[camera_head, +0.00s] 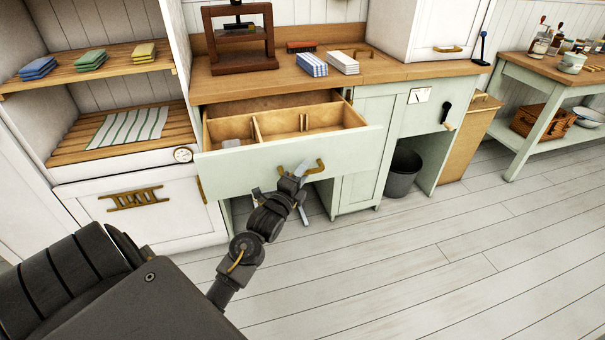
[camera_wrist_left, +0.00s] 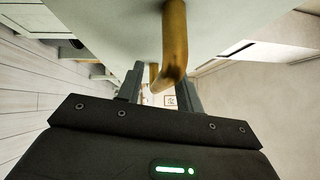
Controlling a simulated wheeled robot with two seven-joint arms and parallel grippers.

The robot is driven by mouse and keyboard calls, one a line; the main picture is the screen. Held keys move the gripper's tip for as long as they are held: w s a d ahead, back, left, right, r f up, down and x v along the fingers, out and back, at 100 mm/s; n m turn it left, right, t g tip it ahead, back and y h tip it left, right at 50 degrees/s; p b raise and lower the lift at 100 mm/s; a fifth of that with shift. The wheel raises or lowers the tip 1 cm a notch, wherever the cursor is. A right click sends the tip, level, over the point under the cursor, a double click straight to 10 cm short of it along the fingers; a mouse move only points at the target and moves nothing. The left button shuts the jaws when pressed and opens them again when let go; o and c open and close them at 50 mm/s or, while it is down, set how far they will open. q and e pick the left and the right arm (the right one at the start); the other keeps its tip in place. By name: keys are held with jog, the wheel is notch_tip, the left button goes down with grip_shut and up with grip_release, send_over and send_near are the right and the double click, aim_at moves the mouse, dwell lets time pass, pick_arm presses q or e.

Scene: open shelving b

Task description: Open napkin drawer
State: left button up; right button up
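The pale green drawer (camera_head: 290,158) is pulled well out from under the wooden counter. Its wooden inside shows, split by dividers, with a small pale item (camera_head: 231,143) at the left. The brass handle (camera_head: 316,167) is on the drawer front; it also shows close up in the left wrist view (camera_wrist_left: 175,45). My left gripper (camera_head: 292,177) is at the handle. In the left wrist view its two fingers (camera_wrist_left: 160,88) are apart, with part of the handle between them and a visible gap. My right gripper is not in view.
Left shelves hold folded cloths (camera_head: 90,59) and a striped cloth (camera_head: 128,127). A dark press (camera_head: 240,45) and napkin stacks (camera_head: 312,64) stand on the counter (camera_head: 395,70). A grey bin (camera_head: 403,174) is under the right section. The plank floor (camera_head: 430,250) is clear.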

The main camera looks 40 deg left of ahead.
pick_arm(q)
jog(key=v, duration=1)
jog(key=shift+s, duration=0.4)
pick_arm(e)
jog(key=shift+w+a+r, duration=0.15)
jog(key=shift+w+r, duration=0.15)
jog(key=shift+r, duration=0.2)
pick_arm(q)
jog(key=shift+f, duration=0.15)
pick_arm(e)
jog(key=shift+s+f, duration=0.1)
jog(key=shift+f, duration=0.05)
